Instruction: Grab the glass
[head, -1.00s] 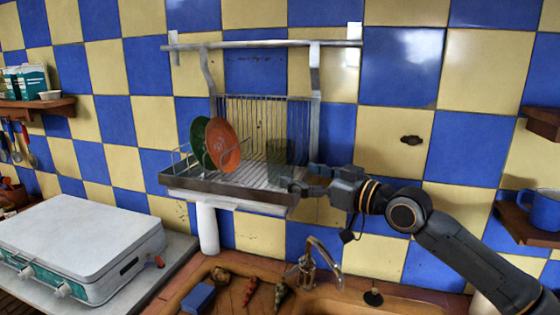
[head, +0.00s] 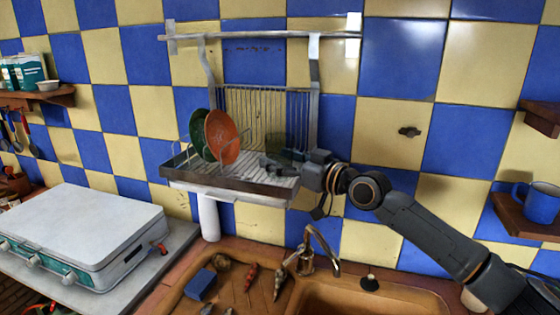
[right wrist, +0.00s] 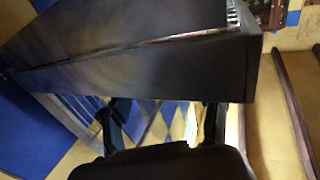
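The glass (head: 287,152) is a dark, greenish see-through shape at the right end of the dish rack (head: 228,188) in the head view. It is partly hidden by my right gripper (head: 283,162), which reaches in from the right over the rack tray. I cannot tell whether the glass is upright or tilted, or whether the gripper touches it. In the right wrist view, the fingers of my right gripper (right wrist: 162,125) stand apart. No glass can be made out clearly between them. My left gripper is not in view.
A green plate (head: 199,133) and an orange plate (head: 221,137) stand on the rack's left side. A tap (head: 308,252) and sink lie below. A white stove (head: 80,230) stands at left. A blue mug (head: 541,203) sits on a right-hand shelf.

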